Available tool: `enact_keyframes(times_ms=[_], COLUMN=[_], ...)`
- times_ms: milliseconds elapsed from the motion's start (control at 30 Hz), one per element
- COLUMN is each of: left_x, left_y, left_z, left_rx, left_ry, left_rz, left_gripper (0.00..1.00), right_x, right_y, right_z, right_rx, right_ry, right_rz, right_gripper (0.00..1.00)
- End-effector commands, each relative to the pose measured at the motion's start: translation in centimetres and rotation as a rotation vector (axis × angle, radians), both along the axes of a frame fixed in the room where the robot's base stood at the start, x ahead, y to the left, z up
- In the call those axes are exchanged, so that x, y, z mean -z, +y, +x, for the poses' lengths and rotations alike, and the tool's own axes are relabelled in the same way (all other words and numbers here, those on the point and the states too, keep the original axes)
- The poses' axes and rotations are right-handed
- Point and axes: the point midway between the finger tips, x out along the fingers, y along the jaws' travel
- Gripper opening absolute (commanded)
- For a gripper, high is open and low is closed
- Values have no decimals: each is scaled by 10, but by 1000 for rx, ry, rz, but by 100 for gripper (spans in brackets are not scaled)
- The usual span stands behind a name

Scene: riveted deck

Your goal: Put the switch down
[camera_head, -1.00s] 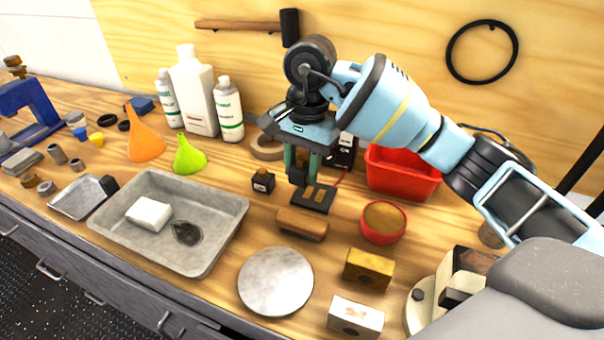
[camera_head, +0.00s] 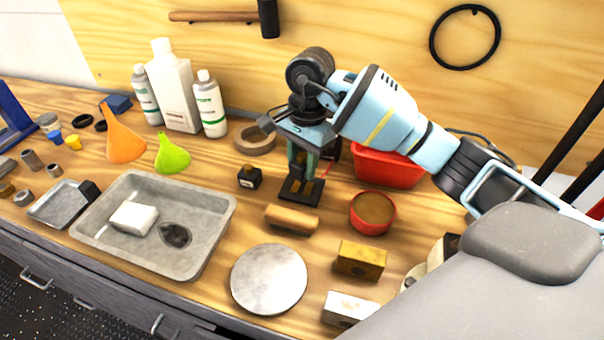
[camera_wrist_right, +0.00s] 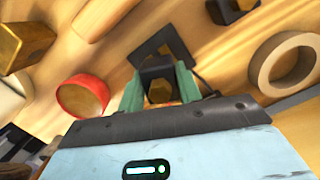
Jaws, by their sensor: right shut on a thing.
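The switch (camera_head: 301,192) has a flat black base with brass-coloured strips and sits on the wooden bench, below the right gripper in the head view. My right gripper (camera_head: 303,166) points down over it, its green fingers shut on a dark upright part of the switch. In the right wrist view the fingers (camera_wrist_right: 160,92) stand either side of this dark block, and the black base (camera_wrist_right: 174,42) shows beyond it. The fingers hide part of the held piece. I cannot tell exactly how it joins the base. My left gripper is not in view.
A metal tray (camera_head: 209,225) and a round plate (camera_head: 269,279) lie nearer the front edge.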

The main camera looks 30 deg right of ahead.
Motion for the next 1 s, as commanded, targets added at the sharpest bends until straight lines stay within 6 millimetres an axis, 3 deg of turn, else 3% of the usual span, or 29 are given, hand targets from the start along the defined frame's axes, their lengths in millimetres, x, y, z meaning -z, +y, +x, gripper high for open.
enact_keyframes(times_ms=[167,433,867,900,1000], left_x=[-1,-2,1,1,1], left_y=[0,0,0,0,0], left_z=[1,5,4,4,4], left_rx=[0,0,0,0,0], left_ry=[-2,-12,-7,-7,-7], left_rz=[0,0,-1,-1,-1], left_gripper=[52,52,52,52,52], right_x=[5,36,42,42,42], right_y=[0,0,0,0,0], right_z=[0,0,0,0,0], right_rx=[0,0,-1,-1,-1], right_ry=[1,1,0,-1,-1], right_rz=[1,0,0,0,0], right_gripper=[10,10,10,37,50])
